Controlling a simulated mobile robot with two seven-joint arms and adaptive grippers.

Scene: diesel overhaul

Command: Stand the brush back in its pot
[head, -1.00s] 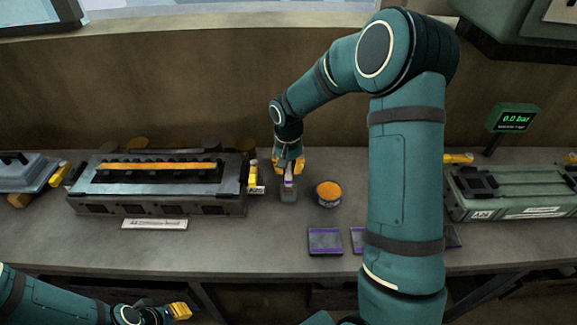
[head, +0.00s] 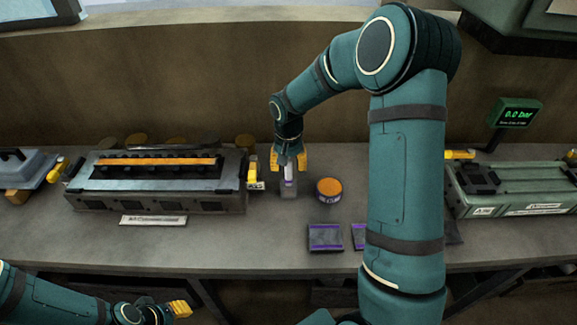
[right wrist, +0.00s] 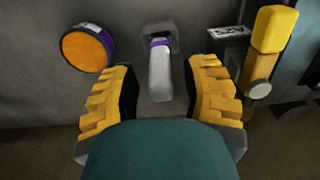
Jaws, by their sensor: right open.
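The brush (head: 289,173) is pale grey with a purple band. It stands roughly upright in a small square grey pot (head: 288,193) on the bench. In the right wrist view the brush handle (right wrist: 160,76) rises out of the pot (right wrist: 146,36) toward the camera. My right gripper (head: 289,160) is open, with one yellow finger on each side of the brush and a visible gap to both. In the right wrist view my right gripper (right wrist: 165,90) shows the same gaps. My left gripper (head: 181,310) is low at the left, in front of the bench; its jaw gap is unclear.
A round tin with an orange top (head: 329,190) stands just right of the pot. An engine block (head: 160,200) with a yellow part (head: 253,175) at its end is to the left. Purple-edged dark pads (head: 325,238) lie in front. A green-grey case (head: 515,190) is at right.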

